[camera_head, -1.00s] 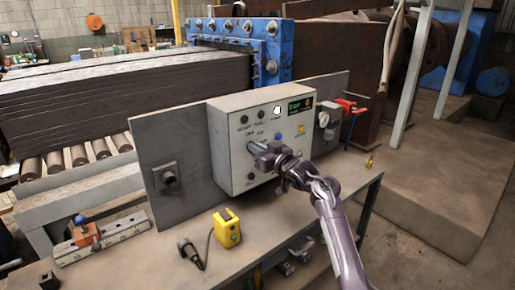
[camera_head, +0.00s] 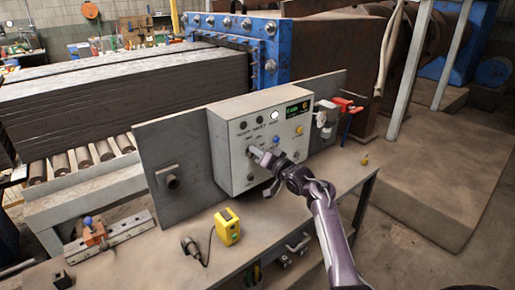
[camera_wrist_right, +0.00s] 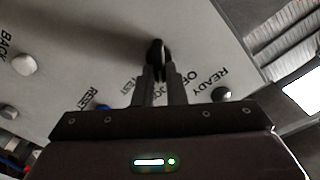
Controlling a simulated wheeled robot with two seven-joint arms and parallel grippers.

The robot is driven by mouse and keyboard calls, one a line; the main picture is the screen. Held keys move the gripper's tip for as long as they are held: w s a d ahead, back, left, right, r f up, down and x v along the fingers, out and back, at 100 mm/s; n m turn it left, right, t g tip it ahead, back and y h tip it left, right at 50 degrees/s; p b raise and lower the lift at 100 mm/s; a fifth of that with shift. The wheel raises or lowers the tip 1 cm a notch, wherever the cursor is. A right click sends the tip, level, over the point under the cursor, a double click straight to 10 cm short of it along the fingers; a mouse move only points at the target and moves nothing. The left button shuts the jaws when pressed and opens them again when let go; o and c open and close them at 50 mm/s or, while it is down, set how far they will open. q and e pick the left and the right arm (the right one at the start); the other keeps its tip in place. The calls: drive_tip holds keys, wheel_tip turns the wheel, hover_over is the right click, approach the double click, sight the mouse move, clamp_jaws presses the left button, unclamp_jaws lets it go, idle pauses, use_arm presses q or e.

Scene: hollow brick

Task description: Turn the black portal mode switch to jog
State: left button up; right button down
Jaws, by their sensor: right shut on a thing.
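The black mode switch (camera_wrist_right: 158,50) shows in the right wrist view as a dark knob on the pale panel face. My right gripper (camera_wrist_right: 159,70) is shut on it, with one finger on each side. The labels around the switch are partly covered by the fingers; "OFF" and part of "JOG" can be read. In the head view my right gripper (camera_head: 257,154) reaches the front of the grey control box (camera_head: 237,130), and its fingers hide the switch there. My left gripper is not in view.
The box carries several buttons and lamps, a blue button (camera_head: 276,140), a yellow button (camera_head: 299,130) and a green display (camera_head: 298,107). A yellow pendant (camera_head: 227,227) stands on the bench (camera_head: 170,260). A red-handled valve (camera_head: 346,104) is right of the box.

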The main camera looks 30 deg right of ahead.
drive_tip(key=shift+m, duration=0.5)
drive_tip(key=c, duration=1.5)
unclamp_jaws()
drive_tip(key=shift+d, duration=0.1)
drive_tip(key=s, duration=0.2)
drive_tip(key=s+b, duration=0.1)
drive_tip(key=s, duration=0.4)
drive_tip(key=shift+s+d+b, duration=0.25)
drive_tip(key=shift+s+b, duration=0.1)
drive_tip(key=shift+s, duration=0.05)
